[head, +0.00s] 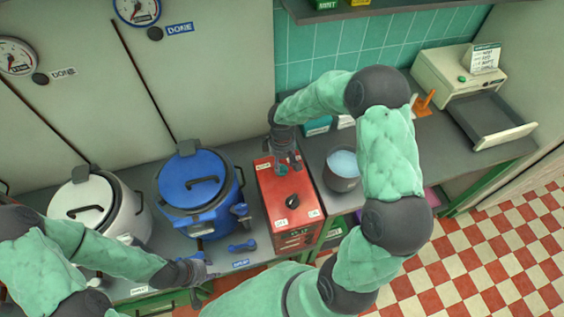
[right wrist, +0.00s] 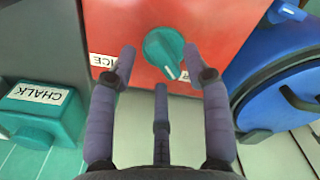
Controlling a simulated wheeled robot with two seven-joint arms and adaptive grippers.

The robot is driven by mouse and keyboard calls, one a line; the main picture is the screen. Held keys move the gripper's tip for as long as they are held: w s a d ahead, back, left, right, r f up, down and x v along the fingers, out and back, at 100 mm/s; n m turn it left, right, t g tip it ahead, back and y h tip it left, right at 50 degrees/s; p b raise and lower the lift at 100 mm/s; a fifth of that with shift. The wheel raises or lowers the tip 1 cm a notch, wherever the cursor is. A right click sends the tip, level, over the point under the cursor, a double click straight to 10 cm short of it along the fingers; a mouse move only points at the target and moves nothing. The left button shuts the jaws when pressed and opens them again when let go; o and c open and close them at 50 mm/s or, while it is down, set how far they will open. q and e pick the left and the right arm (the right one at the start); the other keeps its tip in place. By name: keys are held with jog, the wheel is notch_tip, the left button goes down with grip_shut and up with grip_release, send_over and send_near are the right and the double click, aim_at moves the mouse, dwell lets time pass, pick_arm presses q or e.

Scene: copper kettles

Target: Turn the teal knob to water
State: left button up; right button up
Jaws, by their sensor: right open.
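The teal knob (right wrist: 160,45) is on the red box (right wrist: 205,22) in the right wrist view. Its white pointer mark is at the lower edge, slightly right of centre. A label reading "ICE" lies to its left; another to the lower right is mostly hidden by a finger. My right gripper (right wrist: 159,58) is open, its fingertips on either side of the knob; contact cannot be told. In the head view my right gripper (head: 287,162) is over the back of the red box (head: 268,205) and hides much of the knob. My left gripper (head: 197,271) is at the counter's front edge, its fingers unclear.
A black knob (head: 292,201) sits nearer the front of the red box. A blue kettle (head: 192,187) and a white kettle (head: 130,215) stand to the left. A grey pot (head: 341,184) stands to the right. A teal "CHALK" box (right wrist: 38,125) shows in the wrist view.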

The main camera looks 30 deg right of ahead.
aim_at(282, 165)
notch_tip(282, 165, up, 11)
jog(key=shift+r, duration=0.15)
dwell(0.7)
